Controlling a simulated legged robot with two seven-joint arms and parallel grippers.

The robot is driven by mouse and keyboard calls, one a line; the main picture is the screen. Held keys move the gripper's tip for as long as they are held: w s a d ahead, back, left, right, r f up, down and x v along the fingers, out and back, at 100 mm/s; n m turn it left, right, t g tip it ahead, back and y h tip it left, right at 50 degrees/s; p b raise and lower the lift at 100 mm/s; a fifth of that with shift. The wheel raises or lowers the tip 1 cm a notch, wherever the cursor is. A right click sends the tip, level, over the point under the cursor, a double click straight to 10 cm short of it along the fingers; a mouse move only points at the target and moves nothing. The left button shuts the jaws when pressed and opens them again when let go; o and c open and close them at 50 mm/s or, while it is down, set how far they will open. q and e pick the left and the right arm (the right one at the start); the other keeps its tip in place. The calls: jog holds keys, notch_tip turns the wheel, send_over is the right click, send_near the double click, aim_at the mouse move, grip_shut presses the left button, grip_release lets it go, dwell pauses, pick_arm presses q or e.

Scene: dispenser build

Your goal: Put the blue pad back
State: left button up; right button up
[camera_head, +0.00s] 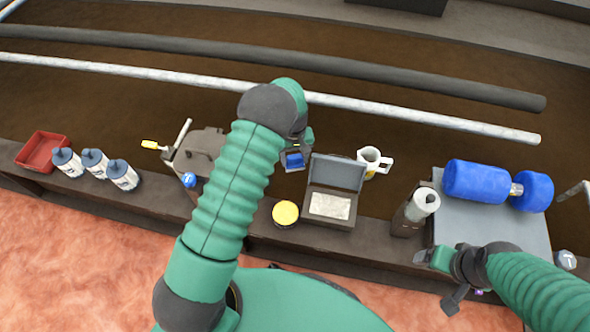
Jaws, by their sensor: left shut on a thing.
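My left gripper (299,149) is shut on the small blue pad (294,161), a blue block with dark edges. It holds the pad behind and to the left of an open dark box (316,217). The box has its grey lid raised at the back and a pale, silvery inside. My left arm hides part of the bench. My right gripper (437,279) is at the lower right, in front of the grey mat, with its fingers apart and nothing seen between them.
A yellow-topped round tin (285,213) stands left of the box. A white mug (371,161) and a grey roll (424,202) stand to its right. White bottles (95,162) and a red tray (42,148) are at left.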

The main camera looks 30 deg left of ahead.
aim_at(295, 162)
pick_arm(q)
jog(key=f+b, duration=0.2)
jog(key=f, duration=0.3)
jog(key=shift+d+f, duration=0.1)
jog(key=shift+d, duration=0.1)
jog(key=shift+c, duration=0.5)
jog(key=o, duration=1.3)
notch_tip(295, 162, up, 12)
jog(key=p, duration=0.5)
jog(key=shift+p, duration=0.35)
